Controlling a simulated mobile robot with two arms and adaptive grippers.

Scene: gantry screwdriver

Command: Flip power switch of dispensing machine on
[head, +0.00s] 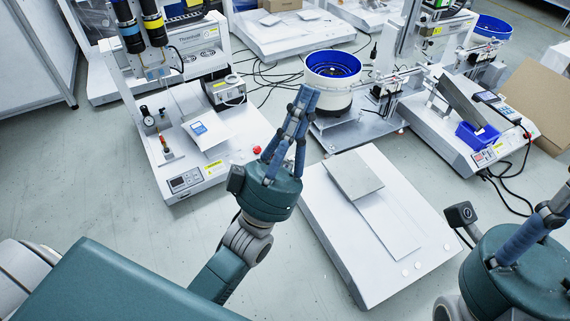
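A white benchtop machine (222,165) stands left of centre, with a pressure gauge, a small front control panel (185,181) and a red round button (257,150) at its right front corner. It looks like the dispensing machine, but no label confirms this. I cannot make out its power switch or whether it is on. My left gripper (305,98) is just right of this machine, pointing away from me; its blue fingers converge at the tips and it looks shut and empty. My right gripper (535,228) is cut off at the right edge, its tips hidden.
A low white platform (420,240) with flat grey plates lies right of my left gripper. Behind it is a blue-rimmed bowl feeder (333,66). Another white machine with a blue bin (477,135) stands at the right. Cables cross the floor. Grey floor (90,170) is clear at left.

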